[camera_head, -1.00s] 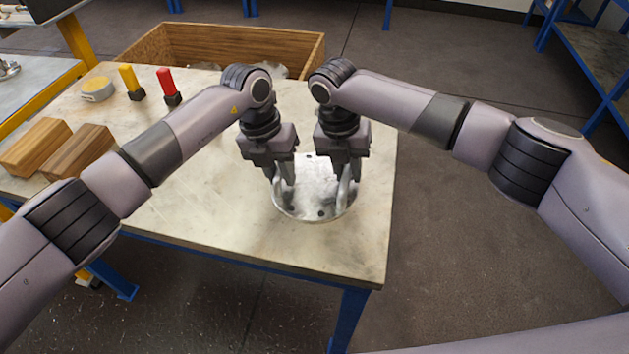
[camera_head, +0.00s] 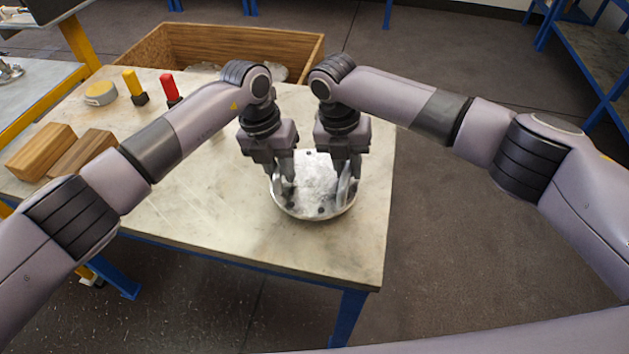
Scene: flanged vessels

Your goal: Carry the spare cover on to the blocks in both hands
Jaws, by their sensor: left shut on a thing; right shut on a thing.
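The spare cover (camera_head: 314,190) is a round, shiny metal disc with holes near its rim, at the right part of the table in the head view. My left gripper (camera_head: 284,184) is shut on the left side of the cover, apparently on a handle. My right gripper (camera_head: 345,186) is shut on its right side in the same way. The cover looks level and slightly above the table top; the gap is hard to judge. Two wooden blocks (camera_head: 40,152) (camera_head: 82,155) lie side by side at the table's left end. My fingers partly hide the handles.
The pale table top (camera_head: 200,215) is clear between the blocks and the cover. A yellow-topped round tin (camera_head: 100,93), a yellow marker (camera_head: 134,86) and a red marker (camera_head: 168,88) stand at the back left. A wooden crate (camera_head: 240,45) is behind the table.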

